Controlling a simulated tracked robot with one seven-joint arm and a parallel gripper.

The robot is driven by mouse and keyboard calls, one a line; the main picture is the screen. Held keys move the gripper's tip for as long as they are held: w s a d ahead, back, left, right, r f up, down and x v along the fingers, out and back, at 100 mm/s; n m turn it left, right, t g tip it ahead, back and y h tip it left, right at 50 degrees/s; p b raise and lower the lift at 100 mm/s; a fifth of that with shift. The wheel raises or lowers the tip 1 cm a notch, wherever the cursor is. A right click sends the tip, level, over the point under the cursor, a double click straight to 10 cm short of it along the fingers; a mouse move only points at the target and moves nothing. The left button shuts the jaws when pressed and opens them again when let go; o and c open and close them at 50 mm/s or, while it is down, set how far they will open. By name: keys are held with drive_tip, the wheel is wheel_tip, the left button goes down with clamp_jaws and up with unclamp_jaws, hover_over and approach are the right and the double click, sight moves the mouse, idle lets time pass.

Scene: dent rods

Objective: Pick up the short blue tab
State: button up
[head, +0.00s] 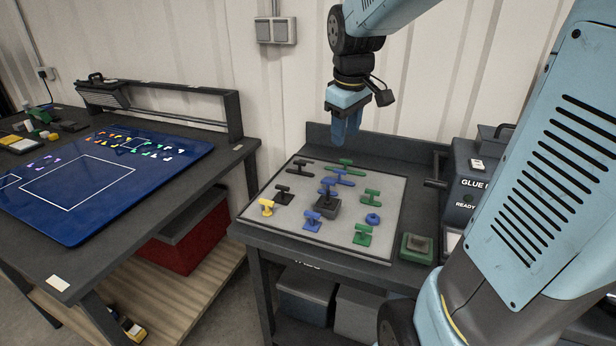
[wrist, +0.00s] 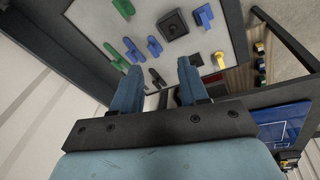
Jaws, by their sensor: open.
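Several blue tabs lie on the grey board (head: 391,222); which is the task's short one is not certain. One small blue tab (head: 312,220) stands near the board's front, left of a dark block (head: 327,206); it also shows in the wrist view (wrist: 203,15). Another blue tab (head: 328,187) stands just behind the block. A wider blue one (head: 344,178) is farther back. Two blue tabs show ahead of the fingers in the wrist view (wrist: 154,46). My gripper (head: 345,141) is open and empty, high above the board's back edge, pointing down.
Green tabs (head: 371,197), black tabs (head: 284,195), a yellow tab (head: 267,207) and a round blue piece (head: 373,218) share the board. A glue machine (head: 466,190) stands at the right. A wall is behind the bench. A blue mat (head: 110,215) covers the left table.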

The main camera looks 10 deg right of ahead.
sight(328, 181)
drive_tip(key=w+f+n+g, duration=0.2)
drive_tip(key=w+f+n, duration=0.3)
drive_tip(key=w+f, duration=0.55)
drive_tip(key=shift+y, duration=0.3)
drive_tip(key=f, duration=0.4)
drive_tip(key=w+f, duration=0.1)
drive_tip(key=f, duration=0.7)
drive_tip(key=shift+w+d, duration=0.25)
drive_tip(key=shift+w, duration=0.05)
drive_tip(key=shift+c, duration=0.3)
clamp_jaws()
